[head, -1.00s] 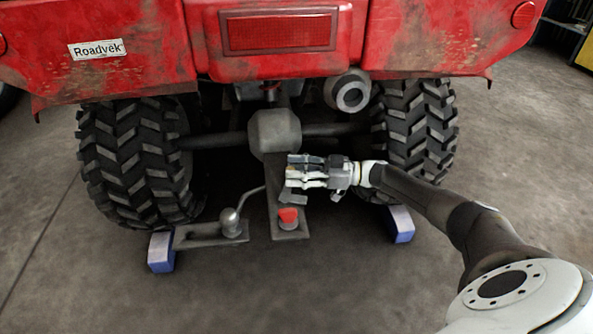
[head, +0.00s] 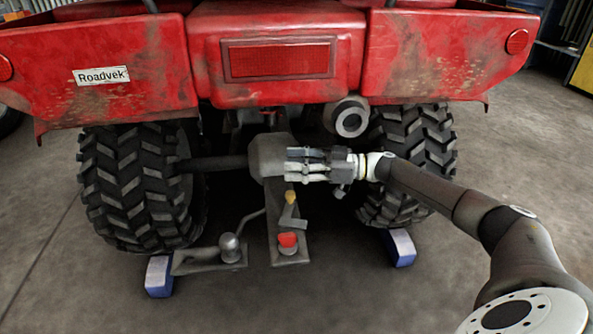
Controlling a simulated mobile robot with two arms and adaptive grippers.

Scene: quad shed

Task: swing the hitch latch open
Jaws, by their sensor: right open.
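The hitch latch (head: 292,222) is a small grey lever with a yellow knob (head: 291,197) standing above it. It sits on the grey drawbar (head: 274,210) under the rear of the red quad, just behind a red block (head: 288,239) at the bar's end. My right gripper (head: 288,165) comes in from the right with its fingers pointing left. It is open and appears empty, in front of the axle housing and above the knob in the picture, apart from the latch. My left gripper is out of view.
A tow ball (head: 229,242) on a flat bracket with a bent rod stands left of the drawbar. Blue-and-white chocks (head: 159,276) sit by the tyres (head: 143,185). The exhaust (head: 349,118) hangs above right of my gripper. The floor in front is clear.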

